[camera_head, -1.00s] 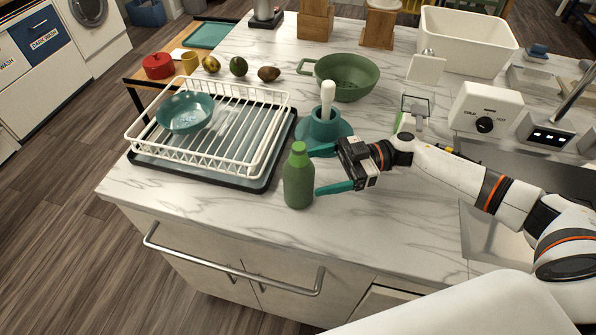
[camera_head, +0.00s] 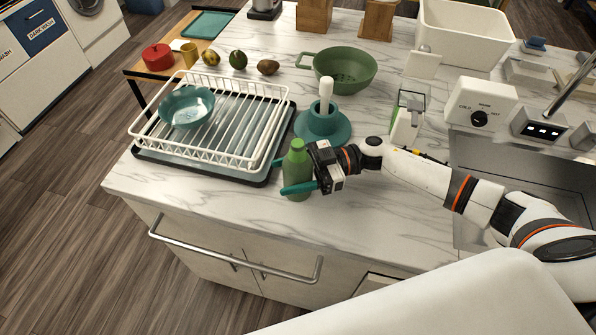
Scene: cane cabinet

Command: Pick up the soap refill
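The soap refill looks to be the green bottle (camera_head: 297,157) with a lighter green cap. It stands upright on the marble counter, near its front edge. My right gripper (camera_head: 283,176) reaches it from the right, with one teal finger on the far side and one across the near side of its body. The fingertips show past the bottle's left side. The bottle hides part of the far finger, so I cannot tell whether the fingers press on it. My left gripper is not in view.
A white dish rack (camera_head: 263,137) with a teal bowl (camera_head: 187,107) stands close left of the bottle. A teal holder (camera_head: 322,125) with a white-handled tool stands just behind. A green colander (camera_head: 345,72) is farther back. The sink (camera_head: 480,225) is at right.

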